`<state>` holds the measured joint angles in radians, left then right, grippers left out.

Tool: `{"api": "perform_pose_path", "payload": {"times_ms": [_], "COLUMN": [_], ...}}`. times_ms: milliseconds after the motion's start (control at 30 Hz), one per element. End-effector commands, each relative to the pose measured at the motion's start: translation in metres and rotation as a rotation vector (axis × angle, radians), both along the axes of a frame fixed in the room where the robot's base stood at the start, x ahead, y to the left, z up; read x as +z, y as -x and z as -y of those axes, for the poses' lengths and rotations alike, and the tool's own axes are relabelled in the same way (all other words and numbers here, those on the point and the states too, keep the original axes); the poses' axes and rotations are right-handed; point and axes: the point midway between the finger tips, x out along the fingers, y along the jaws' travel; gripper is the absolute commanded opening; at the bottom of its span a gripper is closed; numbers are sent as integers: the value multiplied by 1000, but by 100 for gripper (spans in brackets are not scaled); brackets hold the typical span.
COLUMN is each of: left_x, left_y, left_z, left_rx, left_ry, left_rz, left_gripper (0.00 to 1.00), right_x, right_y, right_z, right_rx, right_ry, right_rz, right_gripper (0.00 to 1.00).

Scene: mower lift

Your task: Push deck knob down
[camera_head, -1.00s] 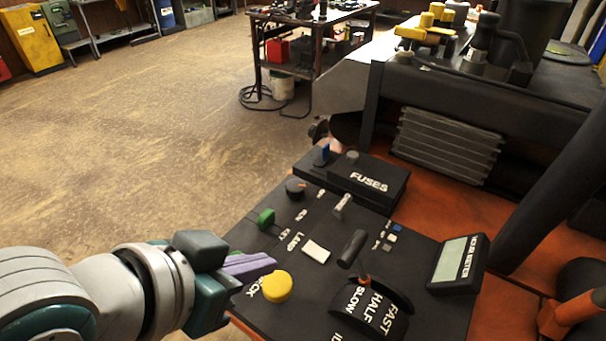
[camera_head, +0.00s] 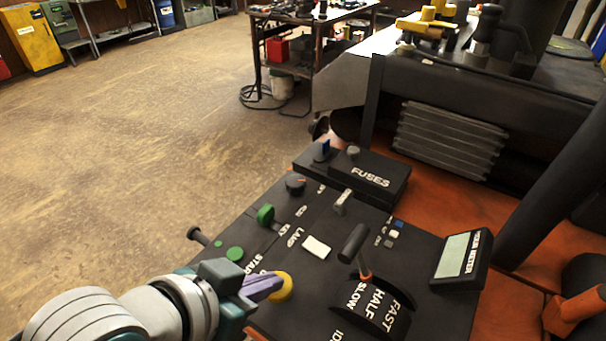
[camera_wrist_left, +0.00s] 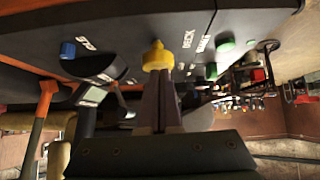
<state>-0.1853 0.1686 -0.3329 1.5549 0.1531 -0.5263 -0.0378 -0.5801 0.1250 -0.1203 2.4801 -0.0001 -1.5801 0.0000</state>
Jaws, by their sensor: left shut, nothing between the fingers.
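The yellow deck knob (camera_head: 286,289) sits on the black control panel (camera_head: 300,270), low in the head view. In the wrist view the knob (camera_wrist_left: 157,55) stands beside the DECK label. My left gripper (camera_head: 272,287) is shut and empty, its purple fingers reaching in from the left to the knob and hiding part of it. In the wrist view the shut fingertips (camera_wrist_left: 158,76) meet the knob's edge; whether they press on it, I cannot tell. My right gripper is not in view.
A green button (camera_head: 235,254), a green key knob (camera_head: 265,214) and a white lamp switch (camera_head: 316,247) lie farther up the panel. The throttle lever (camera_head: 354,243) and hour meter (camera_head: 463,256) stand to the right. Open floor lies left.

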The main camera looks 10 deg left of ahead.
Motion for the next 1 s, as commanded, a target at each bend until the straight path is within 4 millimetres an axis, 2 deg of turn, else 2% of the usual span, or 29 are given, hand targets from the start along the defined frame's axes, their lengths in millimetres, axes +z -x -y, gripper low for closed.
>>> {"api": "perform_pose_path", "payload": {"times_ms": [33, 67, 467, 567, 733, 800, 1000], "left_x": [-12, -13, -7, 6, 42, 42, 68], "left_y": [0, 0, 2, 0, -8, 1, 27], "left_z": [0, 0, -1, -1, -2, -5, -15], "left_rx": [-1, 0, 0, 1, 2, 2, 1], "left_ry": [-1, -1, -4, -3, -1, 0, 1], "left_rz": [-2, -2, -9, -6, 3, 3, 5], "left_gripper": [0, 0, 0, 0, 0, 0, 0], "right_x": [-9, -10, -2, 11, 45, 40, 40], "right_y": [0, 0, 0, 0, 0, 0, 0], "right_z": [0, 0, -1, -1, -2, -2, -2], "right_rx": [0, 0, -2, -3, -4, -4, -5], "right_ry": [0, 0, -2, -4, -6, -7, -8], "right_rz": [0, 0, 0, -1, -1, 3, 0], "right_gripper": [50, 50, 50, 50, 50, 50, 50]}}
